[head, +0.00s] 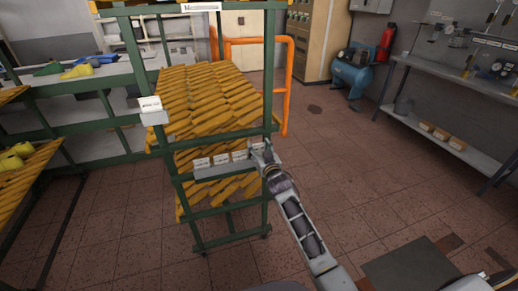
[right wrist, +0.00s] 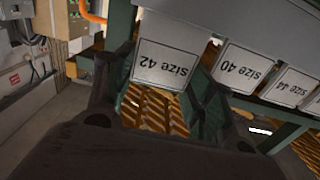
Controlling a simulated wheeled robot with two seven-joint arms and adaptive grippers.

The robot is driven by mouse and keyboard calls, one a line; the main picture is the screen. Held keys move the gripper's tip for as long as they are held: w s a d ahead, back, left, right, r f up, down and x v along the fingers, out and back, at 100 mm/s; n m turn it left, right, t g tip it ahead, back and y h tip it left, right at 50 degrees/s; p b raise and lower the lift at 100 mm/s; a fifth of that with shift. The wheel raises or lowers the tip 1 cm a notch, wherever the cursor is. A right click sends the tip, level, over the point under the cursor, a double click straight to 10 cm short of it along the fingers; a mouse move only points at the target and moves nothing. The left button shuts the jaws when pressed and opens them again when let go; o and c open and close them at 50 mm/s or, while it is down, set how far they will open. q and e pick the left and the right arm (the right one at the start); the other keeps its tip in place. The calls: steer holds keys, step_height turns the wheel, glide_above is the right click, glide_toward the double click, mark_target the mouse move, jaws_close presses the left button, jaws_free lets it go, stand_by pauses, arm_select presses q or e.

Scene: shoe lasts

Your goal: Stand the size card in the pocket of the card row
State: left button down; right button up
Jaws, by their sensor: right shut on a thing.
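The card row (head: 225,171) is a grey ledge across the front of the green rack, with several white cards standing along it. My right gripper (head: 262,155) is at the row's right end. In the right wrist view the picture is upside down, and the size 42 card (right wrist: 166,66) shows between the fingers, its lower edge at the grey row (right wrist: 225,18). The gripper is shut on this card. I cannot tell whether its lower edge is inside the pocket. The size 40 card (right wrist: 238,68) stands beside it. My left gripper is not in view.
The green rack (head: 186,205) holds many yellow shoe lasts (head: 205,100). Another white card (head: 150,103) sits in a holder on its left post. An orange rail (head: 287,85) stands behind. The floor to the right is mostly clear, up to a grey bench (head: 450,75).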

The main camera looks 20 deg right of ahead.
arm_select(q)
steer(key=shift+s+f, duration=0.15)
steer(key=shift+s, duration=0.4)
arm_select(e)
steer(key=shift+f, duration=0.1)
arm_select(q)
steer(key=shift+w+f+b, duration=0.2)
steer(key=shift+b, duration=0.1)
arm_select(e)
steer(key=shift+f, duration=0.5)
steer(key=o, duration=1)
steer(key=shift+o, duration=0.2)
steer(key=o, duration=0.4)
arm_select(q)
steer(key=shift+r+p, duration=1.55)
arm_select(e)
steer(key=shift+s+r, duration=0.3)
steer(key=shift+s, duration=0.45)
steer(key=shift+s+r, duration=0.3)
steer(key=shift+s, duration=0.45)
